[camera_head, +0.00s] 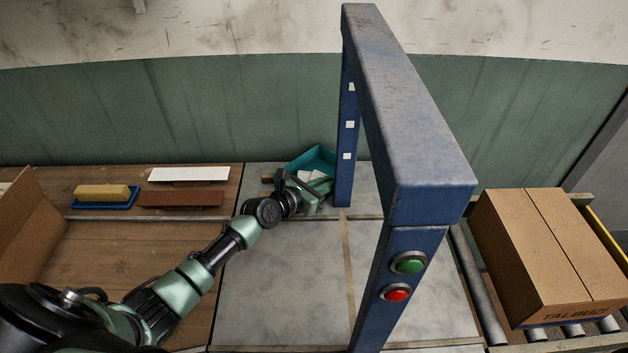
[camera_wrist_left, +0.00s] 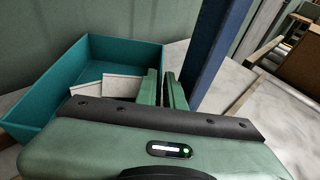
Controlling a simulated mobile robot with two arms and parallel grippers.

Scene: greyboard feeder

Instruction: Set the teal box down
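The teal box (camera_head: 318,157) is an open tray at the back of the grey table, left of the blue frame's far post. It also shows in the left wrist view (camera_wrist_left: 85,65), with pale flat pieces (camera_wrist_left: 122,85) inside. My left gripper (camera_head: 318,190) is at the box's near side. In the left wrist view its two green fingers (camera_wrist_left: 163,88) are close together, with the box's right wall between them. The gripper hides part of the box, and I cannot tell whether its base touches the table. My right gripper is not in view.
A blue frame (camera_head: 415,120) with green and red buttons spans the grey table (camera_head: 280,275). A brown carton (camera_head: 550,250) stands on rollers at the right. A blue tray (camera_head: 133,199) with a yellow block and two flat boards (camera_head: 180,198) lie on the wooden table at the left.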

